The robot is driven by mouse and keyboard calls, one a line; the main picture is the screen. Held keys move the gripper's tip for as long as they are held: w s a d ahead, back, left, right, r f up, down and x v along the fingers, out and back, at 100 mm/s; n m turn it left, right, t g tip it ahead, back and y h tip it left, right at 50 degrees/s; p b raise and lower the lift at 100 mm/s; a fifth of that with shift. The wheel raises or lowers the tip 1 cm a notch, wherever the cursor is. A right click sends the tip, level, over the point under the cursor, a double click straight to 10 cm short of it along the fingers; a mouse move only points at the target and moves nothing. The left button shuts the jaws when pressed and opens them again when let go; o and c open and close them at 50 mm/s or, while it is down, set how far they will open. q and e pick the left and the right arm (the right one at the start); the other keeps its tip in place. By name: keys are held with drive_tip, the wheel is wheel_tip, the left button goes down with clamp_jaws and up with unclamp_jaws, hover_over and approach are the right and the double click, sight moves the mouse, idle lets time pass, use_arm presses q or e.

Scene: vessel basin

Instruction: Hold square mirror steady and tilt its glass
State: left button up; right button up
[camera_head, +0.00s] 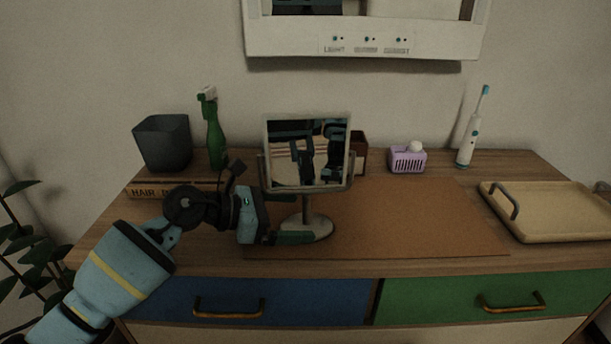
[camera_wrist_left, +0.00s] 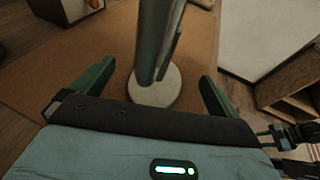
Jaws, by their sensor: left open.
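The square mirror (camera_head: 307,152) stands upright on a brown mat, its pale-framed glass held between the arms of a U-shaped holder. A thin post (camera_head: 306,210) joins it to a round base (camera_head: 309,228). My left gripper (camera_head: 292,221) is at the left of the stand, low, with its fingers toward the post. In the left wrist view the open green fingers (camera_wrist_left: 152,82) lie on either side of the post (camera_wrist_left: 153,45), with gaps on both sides. The round base (camera_wrist_left: 155,88) shows below. My right gripper is not in view.
The brown mat (camera_head: 420,215) is clear to the right. A tray (camera_head: 560,212) lies at the far right. A green bottle (camera_head: 215,140), grey bin (camera_head: 165,143), book (camera_head: 150,190), purple basket (camera_head: 407,160) and electric toothbrush (camera_head: 468,140) stand around the mirror.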

use_arm(q)
drive_tip(key=shift+b+x, duration=0.3)
drive_tip(key=shift+x, duration=0.8)
